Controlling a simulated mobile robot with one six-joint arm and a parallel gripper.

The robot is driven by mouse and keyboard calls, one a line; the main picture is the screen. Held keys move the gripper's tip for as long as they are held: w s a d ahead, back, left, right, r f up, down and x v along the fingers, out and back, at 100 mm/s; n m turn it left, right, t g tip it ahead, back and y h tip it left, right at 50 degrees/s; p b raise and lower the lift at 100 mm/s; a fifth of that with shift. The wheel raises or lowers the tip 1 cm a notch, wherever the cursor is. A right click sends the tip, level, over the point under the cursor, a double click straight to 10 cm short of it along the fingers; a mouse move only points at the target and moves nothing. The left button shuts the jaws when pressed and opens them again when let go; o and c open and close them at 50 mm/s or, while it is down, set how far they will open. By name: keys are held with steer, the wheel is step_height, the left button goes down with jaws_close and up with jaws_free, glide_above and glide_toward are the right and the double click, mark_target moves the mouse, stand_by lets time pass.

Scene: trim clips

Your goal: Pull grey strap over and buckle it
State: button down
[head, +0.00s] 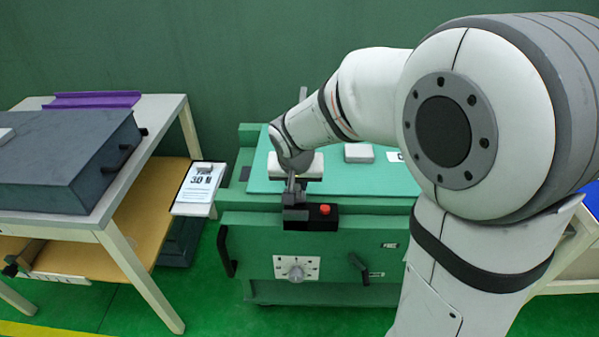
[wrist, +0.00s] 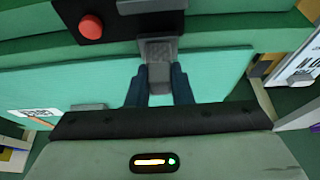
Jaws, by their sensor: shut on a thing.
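The grey strap (wrist: 158,50) shows in the wrist view as a short ribbed grey piece, running from the black block (wrist: 120,20) down between my fingers. My gripper (wrist: 159,72) is shut on its end, one dark blue finger on each side. In the head view my gripper (head: 291,180) points down just behind the black block (head: 298,222) at the bench's front edge. A dark grey upright part (head: 293,198) stands on that block; I cannot tell whether it is the strap or the buckle. My wrist hides part of the area behind it.
A red button (head: 324,210) sits on the black block, close to my gripper. Light grey blocks (head: 358,152) lie on the green bench top (head: 345,178). A table with a dark case (head: 65,150) is further left.

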mark_target(296, 217)
steer(key=s, duration=0.3)
steer(key=s+b, duration=0.1)
steer(key=shift+s+a+f, duration=0.15)
steer(key=shift+s+a, duration=0.1)
steer(key=shift+s, duration=0.25)
steer(key=c, duration=1.5)
jaws_free()
steer(key=shift+s, duration=0.15)
steer(key=shift+o, duration=1.1)
steer(key=p+v, duration=0.1)
steer(key=v, duration=0.7)
steer(key=shift+p, duration=0.4)
